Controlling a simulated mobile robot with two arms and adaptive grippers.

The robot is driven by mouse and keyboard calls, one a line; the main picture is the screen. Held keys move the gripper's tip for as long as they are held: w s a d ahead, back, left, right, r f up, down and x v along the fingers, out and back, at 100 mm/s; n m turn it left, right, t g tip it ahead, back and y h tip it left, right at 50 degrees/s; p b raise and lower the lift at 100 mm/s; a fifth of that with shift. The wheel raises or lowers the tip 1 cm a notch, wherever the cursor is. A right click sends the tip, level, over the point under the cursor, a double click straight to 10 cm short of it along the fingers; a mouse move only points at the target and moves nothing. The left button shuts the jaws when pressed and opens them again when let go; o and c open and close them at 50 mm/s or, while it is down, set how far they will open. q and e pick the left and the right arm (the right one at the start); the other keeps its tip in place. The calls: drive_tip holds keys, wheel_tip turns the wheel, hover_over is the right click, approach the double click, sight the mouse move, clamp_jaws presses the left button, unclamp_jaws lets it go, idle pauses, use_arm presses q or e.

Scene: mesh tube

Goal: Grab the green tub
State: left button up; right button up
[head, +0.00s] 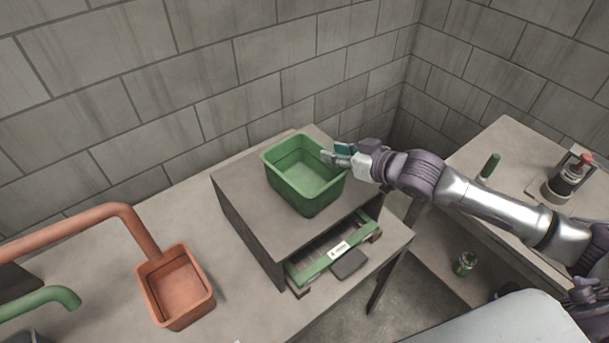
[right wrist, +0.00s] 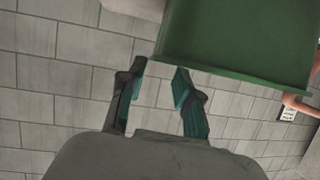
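The green tub (head: 307,184) stands upright and looks empty on top of a grey drawer box on the table. My right gripper (head: 333,154) is at the tub's right rim, with its fingers apart. In the right wrist view the tub (right wrist: 238,45) fills the upper right, and the two teal-padded fingertips (right wrist: 160,82) are open just short of its edge, with wall visible between them. Nothing is held, and I cannot tell whether a finger touches the tub. My left gripper is not in view.
An orange tub (head: 177,290) sits at the left below an orange pipe (head: 75,222). A green jar (head: 465,263) and a red-topped device (head: 568,180) are at the right. The brick wall is close behind.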

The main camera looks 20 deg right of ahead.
sight(319, 145)
drive_tip(key=shift+w+a+f, duration=0.2)
drive_tip(key=shift+w+a, duration=0.1)
drive_tip(key=shift+w, duration=0.3)
drive_tip(key=shift+w+a+p, duration=0.1)
drive_tip(key=shift+w+p, duration=0.2)
drive_tip(key=x, duration=0.1)
drive_tip(key=p+x, duration=0.1)
drive_tip(key=x, duration=0.1)
drive_tip(key=shift+w, duration=0.45)
drive_tip(key=shift+w+a+f, duration=0.1)
drive_tip(key=shift+w+f, duration=0.2)
drive_tip(key=shift+w, duration=0.1)
drive_tip(key=shift+s, duration=0.1)
clamp_jaws()
